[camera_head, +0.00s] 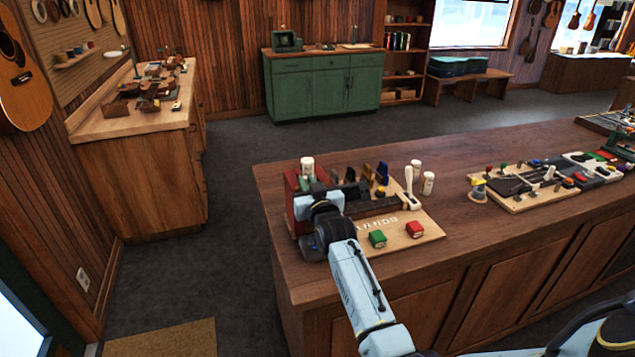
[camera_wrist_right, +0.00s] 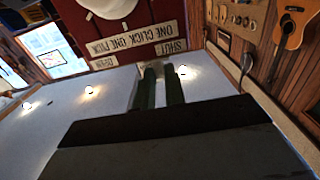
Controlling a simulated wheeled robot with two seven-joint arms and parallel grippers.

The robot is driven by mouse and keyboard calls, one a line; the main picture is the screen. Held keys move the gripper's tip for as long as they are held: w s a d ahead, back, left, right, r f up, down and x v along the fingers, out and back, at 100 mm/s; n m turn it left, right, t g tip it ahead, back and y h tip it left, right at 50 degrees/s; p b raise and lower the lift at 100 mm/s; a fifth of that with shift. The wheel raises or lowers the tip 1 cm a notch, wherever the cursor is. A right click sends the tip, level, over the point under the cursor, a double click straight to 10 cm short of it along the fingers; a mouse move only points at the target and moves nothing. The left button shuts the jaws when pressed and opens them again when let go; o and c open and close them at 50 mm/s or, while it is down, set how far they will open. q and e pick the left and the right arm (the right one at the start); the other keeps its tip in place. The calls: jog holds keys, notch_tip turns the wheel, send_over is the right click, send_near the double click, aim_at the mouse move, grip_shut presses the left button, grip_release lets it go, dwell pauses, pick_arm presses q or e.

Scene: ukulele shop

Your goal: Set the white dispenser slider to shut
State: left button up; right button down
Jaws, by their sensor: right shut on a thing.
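The red dispenser (camera_head: 291,196) stands at the left end of the wooden counter, partly hidden by my right arm. Its red face (camera_wrist_right: 140,15) carries white labels reading SHUT (camera_wrist_right: 174,47), ONE CLICK ONE PICK and OPEN in the right wrist view, upside down. My right gripper (camera_head: 312,190) is at the dispenser; its fingers (camera_wrist_right: 160,82) are closed around a small pale piece, apparently the white slider (camera_wrist_right: 153,70). The slider is between the OPEN and SHUT labels; its exact setting is hard to tell. My left gripper is not in view.
Picks, a white-handled tool (camera_head: 410,190) and white bottles (camera_head: 428,183) stand close by. Bare counter (camera_head: 455,235) lies between this board and the right-hand station.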

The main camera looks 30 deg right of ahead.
jog(key=shift+a, duration=0.15)
jog(key=c, duration=1.5)
grip_release()
jog(key=shift+a, duration=0.15)
jog(key=shift+o, duration=0.2)
jog(key=v, duration=1.3)
jog(key=shift+s+b, duration=0.2)
jog(key=shift+b, duration=0.15)
jog(key=shift+f, duration=0.1)
